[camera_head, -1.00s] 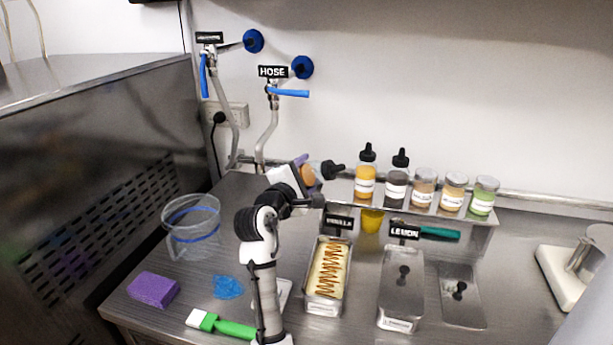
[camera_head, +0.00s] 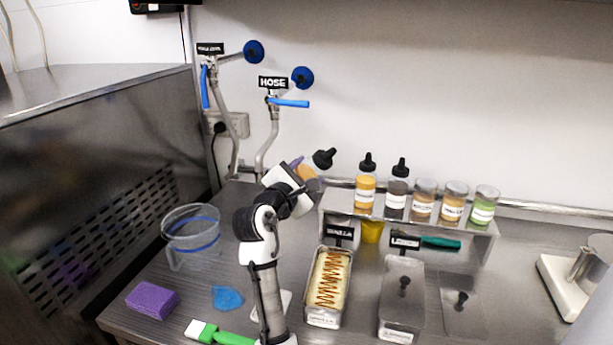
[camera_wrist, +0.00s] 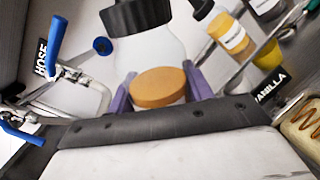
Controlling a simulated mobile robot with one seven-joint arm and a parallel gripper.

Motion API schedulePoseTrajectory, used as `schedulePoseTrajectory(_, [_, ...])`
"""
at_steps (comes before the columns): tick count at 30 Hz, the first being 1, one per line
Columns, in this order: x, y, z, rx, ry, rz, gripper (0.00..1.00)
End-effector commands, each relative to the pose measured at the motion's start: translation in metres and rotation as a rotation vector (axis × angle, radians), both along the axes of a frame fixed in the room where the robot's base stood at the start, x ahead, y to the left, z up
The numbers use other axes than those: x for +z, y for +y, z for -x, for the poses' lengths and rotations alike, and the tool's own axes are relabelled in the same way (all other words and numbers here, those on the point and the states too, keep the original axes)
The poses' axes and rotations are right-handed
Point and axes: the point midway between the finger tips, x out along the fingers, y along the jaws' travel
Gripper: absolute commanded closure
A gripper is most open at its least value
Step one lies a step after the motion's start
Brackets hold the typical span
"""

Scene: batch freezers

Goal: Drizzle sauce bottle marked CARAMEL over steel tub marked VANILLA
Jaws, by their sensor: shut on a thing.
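My gripper (camera_wrist: 158,92) is shut on a clear sauce bottle with a black cap and orange-brown sauce (camera_wrist: 160,88). In the head view the bottle (camera_head: 316,166) is tilted, cap up and to the right, behind and left of the shelf. The steel tub marked VANILLA (camera_head: 314,315) is open, holding pale ice cream with a brown zigzag of sauce on top. The tub's corner also shows at the right of the wrist view. The bottle is apart from the tub, above and behind it.
A steel shelf (camera_head: 340,208) holds several bottles and jars right of the bottle. A lidded LEMON tub (camera_head: 402,290) stands right of the vanilla tub. A clear jug (camera_head: 190,240), purple sponge (camera_head: 152,299) and blue cloth (camera_head: 228,298) lie left. Hose taps (camera_head: 275,100) are on the wall.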

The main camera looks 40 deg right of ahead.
Motion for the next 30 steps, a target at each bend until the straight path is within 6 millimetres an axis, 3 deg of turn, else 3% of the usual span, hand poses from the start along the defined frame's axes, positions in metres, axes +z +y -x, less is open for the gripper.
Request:
schedulePoseTrajectory(5, [0.002,0.000,0.000,-0.001,0.030,0.019,0.73])
schedulePoseTrajectory(21, [0.021,0.000,0.000,-0.001,0.613,0.346,0.73])
schedulePoseTrajectory(30, [0.021,0.000,0.000,-0.001,0.636,0.358,0.73])
